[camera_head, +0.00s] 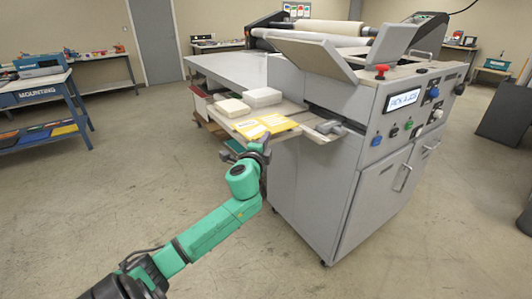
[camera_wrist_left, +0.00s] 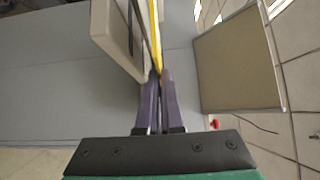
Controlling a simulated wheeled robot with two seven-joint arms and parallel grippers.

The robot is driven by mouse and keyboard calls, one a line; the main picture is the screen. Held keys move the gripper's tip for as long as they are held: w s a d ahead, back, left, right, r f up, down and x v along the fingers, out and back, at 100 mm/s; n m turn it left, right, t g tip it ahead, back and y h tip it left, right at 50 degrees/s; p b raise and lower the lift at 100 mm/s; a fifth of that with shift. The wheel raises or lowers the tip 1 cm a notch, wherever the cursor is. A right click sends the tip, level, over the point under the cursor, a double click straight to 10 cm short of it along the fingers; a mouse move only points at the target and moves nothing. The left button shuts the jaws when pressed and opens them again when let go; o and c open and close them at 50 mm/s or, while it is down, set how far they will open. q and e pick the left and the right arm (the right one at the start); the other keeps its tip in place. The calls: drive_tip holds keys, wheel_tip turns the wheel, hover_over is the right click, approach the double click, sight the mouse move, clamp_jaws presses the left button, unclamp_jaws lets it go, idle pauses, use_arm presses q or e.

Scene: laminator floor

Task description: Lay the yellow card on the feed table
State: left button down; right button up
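Yellow card (camera_head: 276,123) shows in the head view, over the front part of the feed table (camera_head: 318,136). A yellow piece with pale markings (camera_head: 249,130) is beside it on the left; I cannot tell whether the two are one card. My left gripper (camera_head: 261,146) is at the near edge of the yellow. In the left wrist view the purple fingers (camera_wrist_left: 158,80) are closed together on a thin yellow edge, the yellow card (camera_wrist_left: 155,38) seen edge-on. I cannot tell whether the card touches the table. My right gripper is not in view.
White stacks (camera_head: 263,97) and (camera_head: 232,108) stand behind the card. The large grey laminator (camera_head: 340,190) with its control panel is right of my arm. A blue workbench (camera_head: 45,95) stands far left. The floor between is clear.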

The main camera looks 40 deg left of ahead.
use_arm(q)
wheel_tip(320, 180, down, 4)
drive_tip(key=shift+f+b, duration=0.1)
drive_tip(key=shift+b, duration=0.5)
drive_tip(key=c, duration=1.1)
unclamp_jaws()
drive_tip(key=shift+o, duration=0.2)
